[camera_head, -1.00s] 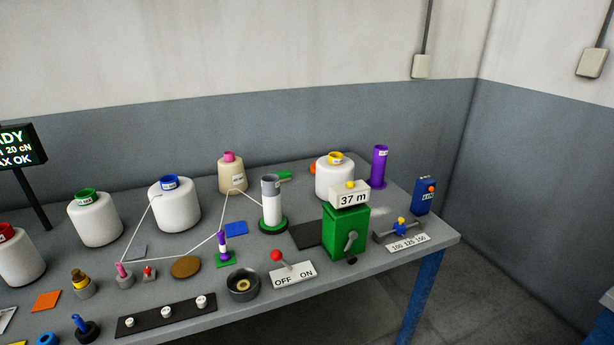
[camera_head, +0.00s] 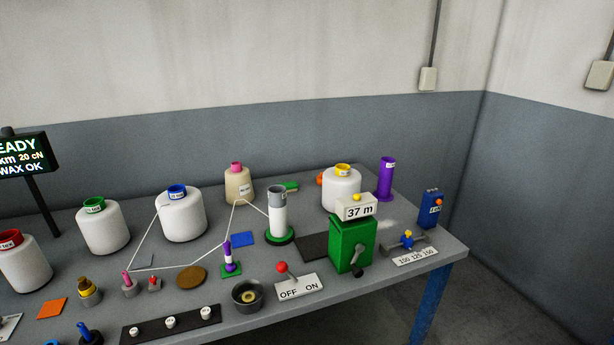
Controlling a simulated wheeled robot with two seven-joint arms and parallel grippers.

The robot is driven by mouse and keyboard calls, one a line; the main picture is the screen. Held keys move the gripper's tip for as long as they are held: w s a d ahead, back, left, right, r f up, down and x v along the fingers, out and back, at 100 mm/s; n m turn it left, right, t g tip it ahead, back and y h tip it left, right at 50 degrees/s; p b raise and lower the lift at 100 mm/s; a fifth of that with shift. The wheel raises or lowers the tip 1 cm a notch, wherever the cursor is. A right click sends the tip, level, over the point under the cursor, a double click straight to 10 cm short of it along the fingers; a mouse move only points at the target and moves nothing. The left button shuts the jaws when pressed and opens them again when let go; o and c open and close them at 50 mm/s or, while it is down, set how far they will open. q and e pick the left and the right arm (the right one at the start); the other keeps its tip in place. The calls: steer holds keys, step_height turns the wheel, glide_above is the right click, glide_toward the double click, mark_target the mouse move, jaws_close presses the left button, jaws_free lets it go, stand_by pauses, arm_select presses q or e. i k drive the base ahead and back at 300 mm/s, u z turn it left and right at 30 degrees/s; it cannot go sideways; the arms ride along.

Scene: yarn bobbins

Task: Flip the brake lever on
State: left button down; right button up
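The brake lever (camera_head: 287,274) has a red ball knob on a thin stem. It rises from a white plate (camera_head: 301,287) marked OFF on the left and ON on the right. The knob leans to the left, over the OFF side. The plate lies near the front edge of the grey table, left of the green box. Neither of my grippers shows in the head view.
A green box (camera_head: 352,246) with a crank and a "37 m" display stands right of the lever. A dark round cup (camera_head: 247,294) sits to its left. A grey-white tube (camera_head: 278,214) stands behind. Yarn runs between posts farther left.

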mark_target(282, 267)
steer(key=u, duration=1)
steer(key=k, duration=1.1)
steer(key=z, duration=1.55)
steer(key=i, duration=0.5)
steer(key=u, duration=0.05)
